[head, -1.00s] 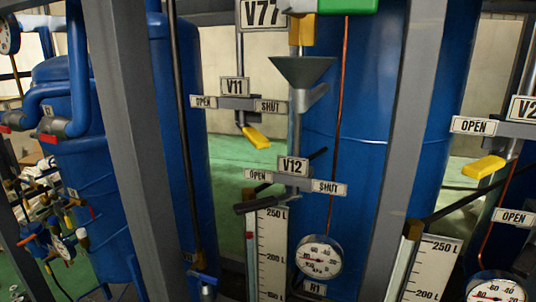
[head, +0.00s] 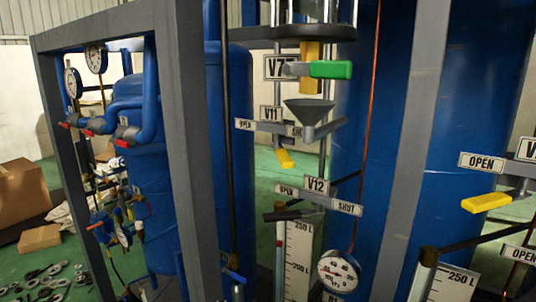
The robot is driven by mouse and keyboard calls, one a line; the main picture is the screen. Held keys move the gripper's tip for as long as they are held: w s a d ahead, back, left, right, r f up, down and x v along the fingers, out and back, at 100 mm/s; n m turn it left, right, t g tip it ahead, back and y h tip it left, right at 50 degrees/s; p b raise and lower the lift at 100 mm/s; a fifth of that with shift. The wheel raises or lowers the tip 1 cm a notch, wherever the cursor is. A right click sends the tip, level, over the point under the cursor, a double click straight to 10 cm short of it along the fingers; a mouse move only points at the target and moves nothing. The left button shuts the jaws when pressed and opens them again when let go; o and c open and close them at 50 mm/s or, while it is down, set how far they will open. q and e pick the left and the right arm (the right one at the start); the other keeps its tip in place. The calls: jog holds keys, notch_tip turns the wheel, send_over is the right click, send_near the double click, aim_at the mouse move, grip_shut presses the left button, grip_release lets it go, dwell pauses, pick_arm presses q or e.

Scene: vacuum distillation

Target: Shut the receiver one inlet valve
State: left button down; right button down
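The valve marked V11 (head: 271,113) is in the middle of the head view, with an OPEN sign at its left and a partly covered sign at its right. Its yellow handle (head: 285,158) hangs below the signs. The valve marked V12 (head: 317,185) is just below, with OPEN at left and SHUT at right. Its dark handle (head: 294,214) lies under the signs, towards the OPEN side. No plate in view names the receiver one inlet valve, so I cannot tell which it is. Neither gripper is in view.
A green handle (head: 330,69) and a grey funnel (head: 310,107) are above. A pressure gauge (head: 339,271) and a level scale (head: 300,260) are below. Grey frame posts (head: 187,150) stand in front of blue tanks. Another yellow handle (head: 486,203) is at right. Boxes (head: 20,190) lie at left.

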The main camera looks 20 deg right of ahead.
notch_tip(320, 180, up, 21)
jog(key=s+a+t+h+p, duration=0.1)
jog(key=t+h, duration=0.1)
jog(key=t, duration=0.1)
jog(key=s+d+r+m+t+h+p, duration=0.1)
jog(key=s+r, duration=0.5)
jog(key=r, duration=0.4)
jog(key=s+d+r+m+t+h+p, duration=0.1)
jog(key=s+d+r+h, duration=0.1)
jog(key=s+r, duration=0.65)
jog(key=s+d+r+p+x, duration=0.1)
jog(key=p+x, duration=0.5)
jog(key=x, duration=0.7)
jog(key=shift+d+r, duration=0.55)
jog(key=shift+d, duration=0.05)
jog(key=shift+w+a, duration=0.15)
